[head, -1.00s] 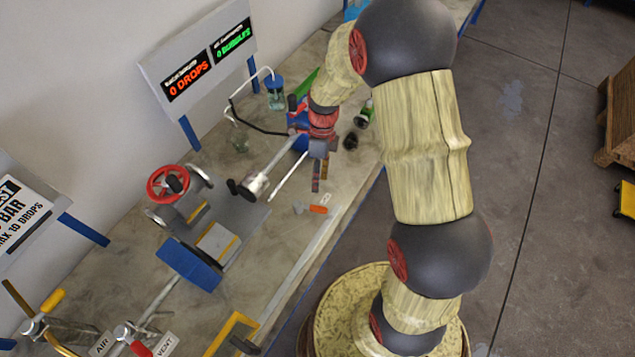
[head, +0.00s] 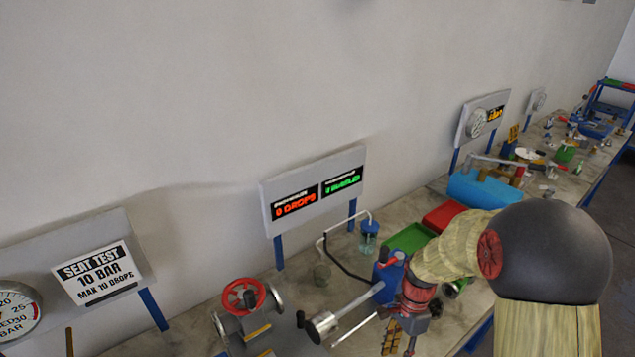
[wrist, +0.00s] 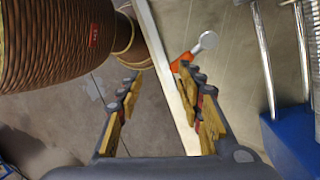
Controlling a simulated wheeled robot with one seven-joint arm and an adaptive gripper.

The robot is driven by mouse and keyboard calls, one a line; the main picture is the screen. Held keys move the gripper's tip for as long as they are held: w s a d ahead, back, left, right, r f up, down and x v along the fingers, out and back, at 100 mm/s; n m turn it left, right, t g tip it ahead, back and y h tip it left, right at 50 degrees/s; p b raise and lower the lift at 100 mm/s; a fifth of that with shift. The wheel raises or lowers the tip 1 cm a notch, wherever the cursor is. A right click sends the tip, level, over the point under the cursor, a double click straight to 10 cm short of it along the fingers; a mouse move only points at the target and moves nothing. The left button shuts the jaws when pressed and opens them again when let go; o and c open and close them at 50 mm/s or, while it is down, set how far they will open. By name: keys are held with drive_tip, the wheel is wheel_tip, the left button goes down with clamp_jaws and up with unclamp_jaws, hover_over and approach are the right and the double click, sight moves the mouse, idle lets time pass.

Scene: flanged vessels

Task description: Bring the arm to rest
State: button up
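My gripper (head: 402,338) hangs over the bench in the head view, low in the picture and partly hidden by its own body. In the wrist view my gripper (wrist: 159,78) is open, with its two fingers wide apart and nothing between them. My arm reaches in from the right of the head view, bent at a dark round joint. Beneath the fingers the wrist view shows the bench's front edge and the floor. A small tool with an orange handle (wrist: 180,62) and a round grey head lies just beyond the right fingertip.
A red handwheel valve (head: 244,296) and a grey cylinder on a rod (head: 322,326) stand left of my gripper. A jar with a blue lid (head: 369,236), a green tray (head: 411,238) and a red tray (head: 444,215) lie behind. A display board (head: 315,198) stands at the wall.

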drive_tip(key=s+a+r+n+t+h+b, duration=0.1)
drive_tip(key=s+r+n+t+b, duration=0.7)
drive_tip(key=s+r+n+b, duration=0.5)
wheel_tip(320, 180, up, 3)
drive_tip(key=shift+a+f+n+t, duration=0.1)
drive_tip(key=shift+a+n+t, duration=0.2)
drive_tip(key=shift+n, duration=0.5)
idle(1.6)
